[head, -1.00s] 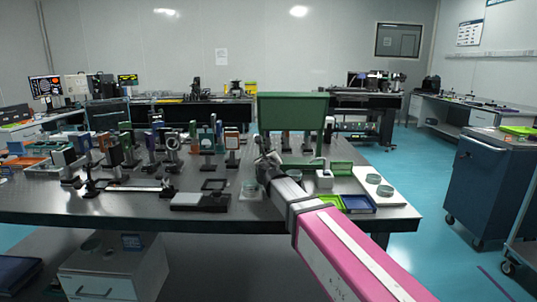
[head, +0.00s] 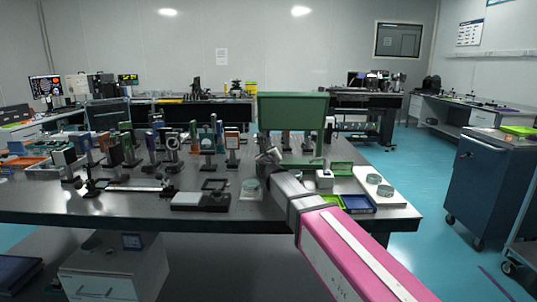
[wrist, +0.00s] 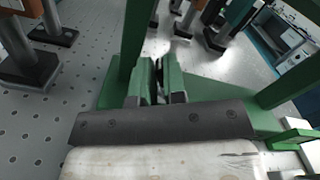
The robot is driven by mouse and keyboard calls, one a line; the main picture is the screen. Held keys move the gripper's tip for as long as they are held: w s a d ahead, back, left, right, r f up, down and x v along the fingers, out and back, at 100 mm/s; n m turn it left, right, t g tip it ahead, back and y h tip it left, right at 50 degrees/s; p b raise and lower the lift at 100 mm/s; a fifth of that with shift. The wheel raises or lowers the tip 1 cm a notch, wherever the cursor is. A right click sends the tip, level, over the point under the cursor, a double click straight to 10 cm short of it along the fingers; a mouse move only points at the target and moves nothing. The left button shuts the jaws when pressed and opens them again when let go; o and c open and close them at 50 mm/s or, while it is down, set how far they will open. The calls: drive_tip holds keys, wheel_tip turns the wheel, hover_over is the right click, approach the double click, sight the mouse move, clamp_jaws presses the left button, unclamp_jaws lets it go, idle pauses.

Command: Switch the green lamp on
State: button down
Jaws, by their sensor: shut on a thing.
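The green lamp (head: 293,112) stands near the far right of the optical table, with a wide box-shaped head on uprights above a green base. No glow shows from it. In the wrist view, its green base (wrist: 215,92) spreads below and right of my gripper (wrist: 160,68). The fingers are close together at the base, between the uprights, shut on a small dark part that looks like the lamp's switch. The fingers mostly hide this part. In the head view my gripper (head: 266,156) is at the lamp's front left, and its tips are hard to make out.
Several post-mounted optics (head: 207,143) crowd the table left of the lamp. A glass dish (head: 250,186) and a dark flat stage (head: 200,201) lie in front. A blue tray (head: 358,204) and a white board with dishes (head: 397,192) lie right.

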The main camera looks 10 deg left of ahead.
drive_tip(key=shift+d, duration=0.1)
drive_tip(key=m, duration=0.2)
drive_tip(key=d+m, duration=0.1)
drive_tip(key=m, duration=0.1)
drive_tip(key=shift+w+d+r+m, duration=0.15)
drive_tip(key=shift+d+r+m, duration=0.05)
drive_tip(key=shift+m, duration=0.1)
drive_tip(key=shift+w+d+m, duration=0.1)
drive_tip(key=shift+d+m, duration=0.25)
drive_tip(key=shift+m, duration=0.7)
drive_tip(key=shift+w+d+m, duration=0.1)
drive_tip(key=shift+d+m, duration=0.25)
drive_tip(key=shift+m, duration=0.7)
drive_tip(key=c, duration=1.2)
unclamp_jaws()
